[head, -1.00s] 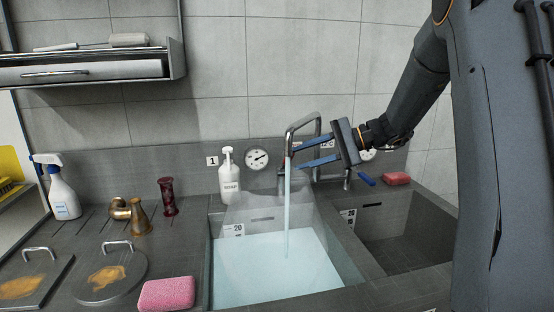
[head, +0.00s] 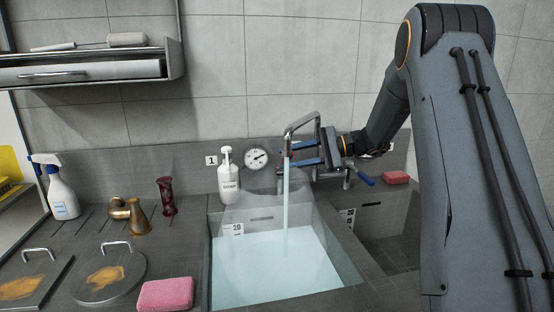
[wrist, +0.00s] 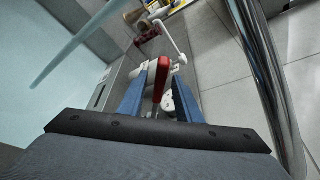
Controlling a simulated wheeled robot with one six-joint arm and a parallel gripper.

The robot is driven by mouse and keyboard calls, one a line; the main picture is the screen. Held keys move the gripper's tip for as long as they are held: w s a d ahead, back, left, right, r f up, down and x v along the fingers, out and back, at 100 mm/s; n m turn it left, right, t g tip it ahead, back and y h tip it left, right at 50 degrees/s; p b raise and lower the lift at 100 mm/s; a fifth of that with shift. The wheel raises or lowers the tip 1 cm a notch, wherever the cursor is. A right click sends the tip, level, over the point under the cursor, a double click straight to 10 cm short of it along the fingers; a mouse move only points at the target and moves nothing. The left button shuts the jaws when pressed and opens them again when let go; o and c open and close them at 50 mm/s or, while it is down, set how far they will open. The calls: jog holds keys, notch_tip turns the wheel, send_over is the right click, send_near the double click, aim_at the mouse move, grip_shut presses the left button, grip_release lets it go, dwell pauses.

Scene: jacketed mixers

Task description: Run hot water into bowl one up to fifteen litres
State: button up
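Bowl one is the left basin (head: 214,262), beside the "1" plate (head: 211,160); it holds pale blue water (head: 275,270). A stream (head: 286,205) runs into it from the chrome spout (head: 300,124). A label reading 20 (head: 233,229) is on its back wall; I cannot read the exact level. My gripper (head: 296,155) is at the tap, behind the stream. In the wrist view its blue fingers (wrist: 160,92) are open, with the red tap lever (wrist: 162,78) between them and gaps visible on both sides. The blue lever (head: 365,179) is right of the gripper.
A dial gauge (head: 256,159) is on the back wall, by a soap bottle (head: 229,178). The right basin (head: 385,225) shows no water. A pink sponge (head: 166,294), lids (head: 110,275), brass fitting (head: 138,215) and spray bottle (head: 62,193) are left. The chrome spout (wrist: 270,85) passes close beside my gripper.

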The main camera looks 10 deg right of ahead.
jog(key=shift+p+x, duration=0.55)
jog(key=shift+x, duration=1.8)
grip_shut()
jog(key=shift+d, duration=0.15)
